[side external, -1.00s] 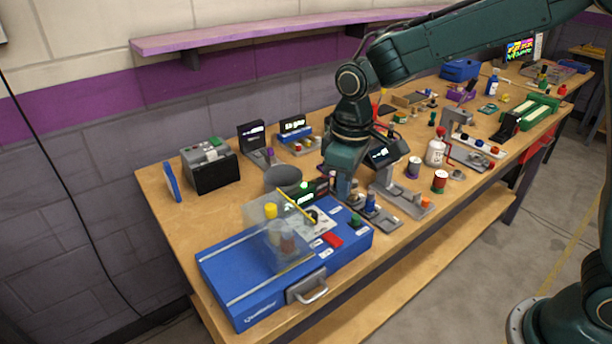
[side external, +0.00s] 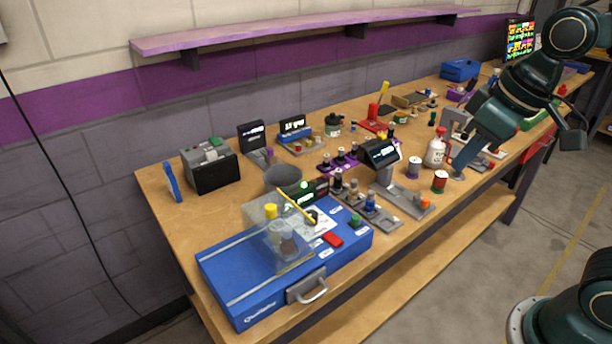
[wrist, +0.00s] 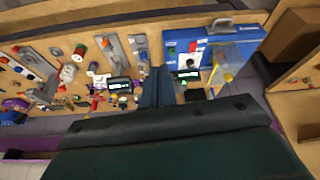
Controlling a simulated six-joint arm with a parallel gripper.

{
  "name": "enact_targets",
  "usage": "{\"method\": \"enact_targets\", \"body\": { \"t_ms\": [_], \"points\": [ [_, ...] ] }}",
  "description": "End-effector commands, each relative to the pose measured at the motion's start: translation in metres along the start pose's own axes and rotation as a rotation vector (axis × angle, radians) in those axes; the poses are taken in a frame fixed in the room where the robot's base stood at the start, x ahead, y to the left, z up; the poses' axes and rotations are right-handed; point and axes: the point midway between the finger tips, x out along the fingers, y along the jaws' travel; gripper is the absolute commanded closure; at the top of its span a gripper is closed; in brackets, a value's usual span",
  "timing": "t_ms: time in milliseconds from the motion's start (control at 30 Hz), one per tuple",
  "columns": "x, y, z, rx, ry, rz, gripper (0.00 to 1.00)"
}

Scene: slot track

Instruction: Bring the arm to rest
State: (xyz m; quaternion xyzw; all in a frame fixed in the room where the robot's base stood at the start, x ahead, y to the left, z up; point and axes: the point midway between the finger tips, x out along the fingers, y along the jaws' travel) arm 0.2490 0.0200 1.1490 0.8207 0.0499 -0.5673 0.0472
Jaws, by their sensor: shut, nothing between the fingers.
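My gripper (side external: 460,168) is at the right of the side external view, over the front part of the bench near the white bottle. Its fingers point down and to the left, together, with nothing held between them. In the wrist view the fingers (wrist: 156,88) also show close together and empty, with the bench beyond them. The gripper tip overlaps the bench items in the side view, so its exact height above the bench is hard to tell.
A blue case (side external: 250,284) with a clear cover lies at the bench's front left. A purple shelf (side external: 270,32) runs along the wall.

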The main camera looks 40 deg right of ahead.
Motion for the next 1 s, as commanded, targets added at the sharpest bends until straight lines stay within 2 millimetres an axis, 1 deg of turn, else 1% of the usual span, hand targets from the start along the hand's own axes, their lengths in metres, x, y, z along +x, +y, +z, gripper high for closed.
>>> {"method": "enact_targets", "body": {
  "t_ms": [33,200,400,600,1000],
  "points": [
    [-0.005,0.002,0.009,0.017,0.02,0.005,1.0],
    [-0.015,0.007,0.037,0.071,0.072,0.02,1.0],
    [-0.02,0.01,0.061,0.116,0.115,0.033,1.0],
    [-0.02,0.01,0.069,0.133,0.13,0.037,1.0],
    [-0.02,0.01,0.069,0.133,0.13,0.037,1.0]
  ]
}}
